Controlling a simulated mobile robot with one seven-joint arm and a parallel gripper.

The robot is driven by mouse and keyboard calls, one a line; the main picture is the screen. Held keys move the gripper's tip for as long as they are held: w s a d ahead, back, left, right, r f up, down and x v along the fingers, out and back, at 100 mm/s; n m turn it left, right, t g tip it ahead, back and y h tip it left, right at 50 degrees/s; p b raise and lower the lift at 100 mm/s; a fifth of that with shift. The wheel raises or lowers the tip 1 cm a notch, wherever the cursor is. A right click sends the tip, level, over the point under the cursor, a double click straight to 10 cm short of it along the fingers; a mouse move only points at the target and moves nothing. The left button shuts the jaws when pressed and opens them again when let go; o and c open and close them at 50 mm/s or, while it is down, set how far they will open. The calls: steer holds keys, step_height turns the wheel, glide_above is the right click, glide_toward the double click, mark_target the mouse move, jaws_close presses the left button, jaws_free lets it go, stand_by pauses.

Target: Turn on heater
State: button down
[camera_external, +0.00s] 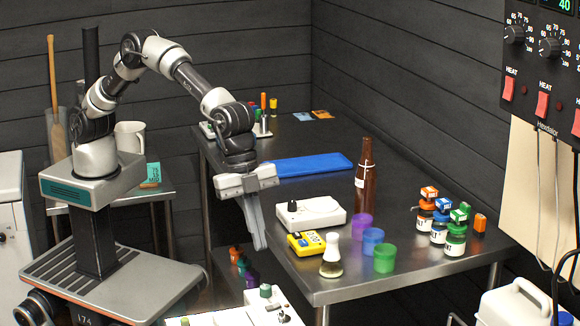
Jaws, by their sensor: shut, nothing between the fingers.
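The heater control panel (541,65) is black and hangs on the right wall at the upper right, cut off by the picture edge. It has dials, a green digital display and red switches marked HEAT: one on the left (507,88), one in the middle (541,105), and one at the right edge (576,122). I cannot tell which way the switches are set. My gripper (262,247) points down at the left edge of the metal table, far left of the panel. Its fingers are together, with nothing seen between them.
The metal table (405,283) carries a brown bottle (365,178), colored cups (372,241), small labeled jars (440,222), a white device (311,213), a yellow meter (306,243), a flask (331,257) and a blue mat (297,165). A white container (515,303) stands below the panel.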

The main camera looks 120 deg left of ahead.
steer(key=shift+r, duration=0.2)
steer(key=shift+r, duration=0.3)
steer(key=shift+w+f, duration=0.1)
glide_above(278, 305)
steer(key=s, duration=0.1)
steer(key=f, duration=1.2)
steer(key=shift+s+a, duration=0.1)
steer(key=shift+s, duration=0.1)
steer(key=shift+w+a+f, duration=0.15)
steer(key=shift+w+f, duration=0.05)
steer(key=shift+f, duration=0.4)
steer(key=shift+f, duration=0.1)
